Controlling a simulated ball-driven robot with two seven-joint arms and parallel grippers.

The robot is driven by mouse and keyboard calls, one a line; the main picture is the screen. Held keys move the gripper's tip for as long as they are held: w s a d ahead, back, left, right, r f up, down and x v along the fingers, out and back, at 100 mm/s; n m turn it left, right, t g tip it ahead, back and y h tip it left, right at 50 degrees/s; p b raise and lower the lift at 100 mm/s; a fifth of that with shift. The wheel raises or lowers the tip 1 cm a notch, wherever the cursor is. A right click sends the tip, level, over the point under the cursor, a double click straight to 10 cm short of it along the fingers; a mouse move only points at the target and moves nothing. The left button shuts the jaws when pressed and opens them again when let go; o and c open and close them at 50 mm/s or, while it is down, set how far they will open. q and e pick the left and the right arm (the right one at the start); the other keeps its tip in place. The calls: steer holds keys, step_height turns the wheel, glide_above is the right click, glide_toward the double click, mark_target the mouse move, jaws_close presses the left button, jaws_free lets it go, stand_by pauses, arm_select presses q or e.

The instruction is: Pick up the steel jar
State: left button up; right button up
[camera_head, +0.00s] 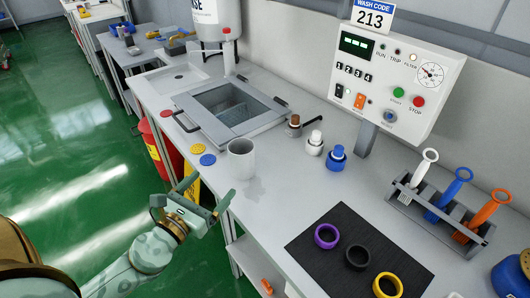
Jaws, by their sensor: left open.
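The steel jar (241,160) looks like a plain light-grey open cylinder standing upright on the grey bench, in front of the sink basin. My left gripper (212,187) is at the bench's front edge, in front of the jar and a little to its left in the picture. Its two fingers are spread apart with nothing between them, and they do not appear to touch the jar. My right gripper is not in view.
A framed basin (230,105) lies behind the jar. Yellow and blue discs (208,160) lie left of it. Several bottles, a control panel (394,75), a brush rack (440,215) and a black mat (330,265) with rings are to the right.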

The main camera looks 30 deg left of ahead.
mark_target(235, 162)
arm_select(q)
steer(key=shift+n, duration=0.3)
steer(key=w+p, duration=0.1)
steer(key=w, duration=0.4)
steer(key=w+p, duration=0.1)
steer(key=w, duration=0.4)
steer(key=shift+w+d+p, duration=0.2)
steer(key=shift+w+p, duration=0.05)
steer(key=shift+p, duration=0.15)
steer(key=w, duration=0.5)
steer(key=shift+w+a+f, duration=0.1)
steer(key=shift+w+f, duration=0.05)
steer(key=shift+w, duration=0.2)
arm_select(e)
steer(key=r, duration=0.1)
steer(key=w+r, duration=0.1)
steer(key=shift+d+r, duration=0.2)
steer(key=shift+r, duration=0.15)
arm_select(q)
steer(key=c, duration=1.2)
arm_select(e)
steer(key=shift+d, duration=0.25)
